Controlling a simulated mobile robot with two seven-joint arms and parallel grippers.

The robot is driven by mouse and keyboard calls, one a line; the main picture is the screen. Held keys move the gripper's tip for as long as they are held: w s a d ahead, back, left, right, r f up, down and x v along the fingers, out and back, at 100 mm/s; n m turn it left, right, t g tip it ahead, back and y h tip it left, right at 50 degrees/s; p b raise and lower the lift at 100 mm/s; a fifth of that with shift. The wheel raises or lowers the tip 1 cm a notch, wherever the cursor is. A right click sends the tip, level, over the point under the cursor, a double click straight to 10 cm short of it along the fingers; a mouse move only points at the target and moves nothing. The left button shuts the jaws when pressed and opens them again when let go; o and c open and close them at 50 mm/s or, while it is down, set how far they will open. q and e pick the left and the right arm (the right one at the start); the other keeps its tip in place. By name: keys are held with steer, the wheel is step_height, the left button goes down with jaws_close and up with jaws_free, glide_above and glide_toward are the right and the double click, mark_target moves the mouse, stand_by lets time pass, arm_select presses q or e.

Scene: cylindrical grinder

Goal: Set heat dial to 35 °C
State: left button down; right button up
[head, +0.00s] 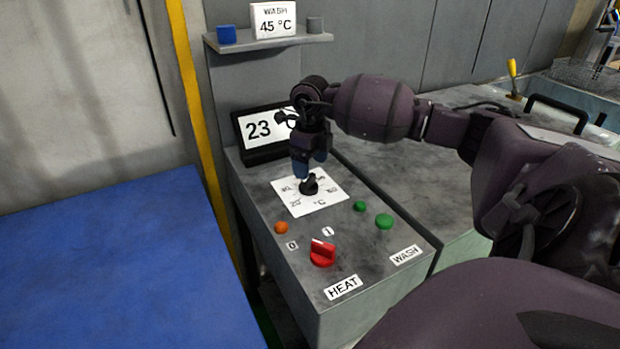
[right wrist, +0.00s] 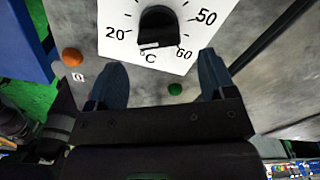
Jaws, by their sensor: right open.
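The heat dial is a black knob (head: 310,186) on a white scale plate (head: 325,203) on the grey console. In the right wrist view the knob (right wrist: 157,28) shows a short white line at its lower end, and 20, 50 and 60 are readable around it. My right gripper (head: 310,172) points down just above the knob. In the right wrist view its two blue fingers (right wrist: 161,80) are apart, with the knob beyond their tips and nothing between them. A display (head: 262,132) behind reads 23, its right part hidden by my gripper. My left gripper is not in view.
A red switch (head: 322,253) sits near the HEAT label (head: 343,287). An orange button (head: 281,228) and two green buttons (head: 384,221) flank the scale plate. A shelf (head: 268,41) above bears a sign reading WASH 45 °C (head: 273,20).

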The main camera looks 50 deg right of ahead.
mark_target(311, 178)
steer(key=shift+f, duration=2.7)
steer(key=c, duration=0.9)
